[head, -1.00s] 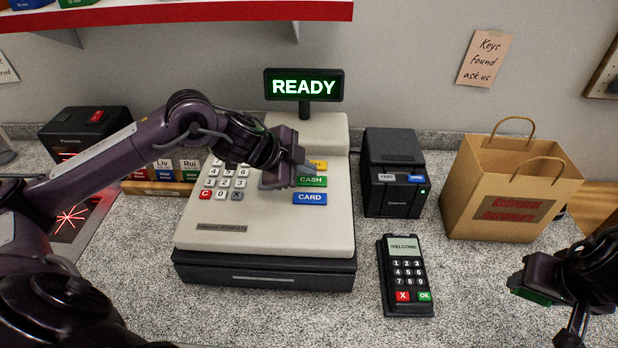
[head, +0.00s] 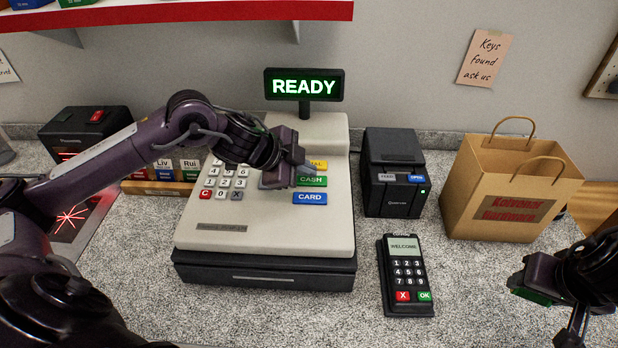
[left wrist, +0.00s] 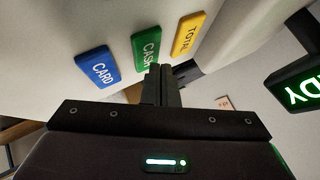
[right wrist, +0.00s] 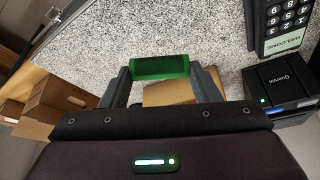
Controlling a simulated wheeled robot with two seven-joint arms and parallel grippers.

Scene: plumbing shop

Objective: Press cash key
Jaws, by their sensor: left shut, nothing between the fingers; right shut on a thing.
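The cash register (head: 270,225) stands on the counter, its display (head: 304,86) reading READY. The green CASH key (head: 313,181) sits between the yellow TOTAL key (head: 318,164) and the blue CARD key (head: 310,198). My left gripper (head: 303,170) is shut and empty, its tips at the CASH key's left end in the head view. In the left wrist view the CASH key (left wrist: 146,49) is just beyond the shut fingers (left wrist: 160,80); I cannot tell if they touch it. My right gripper (head: 535,285) is shut on a green object (right wrist: 160,67), at the lower right.
A card terminal (head: 405,270) lies right of the register, with a receipt printer (head: 392,175) behind it. A paper bag (head: 490,200) stands at the right. A scanner (head: 85,135) with red light is at the left.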

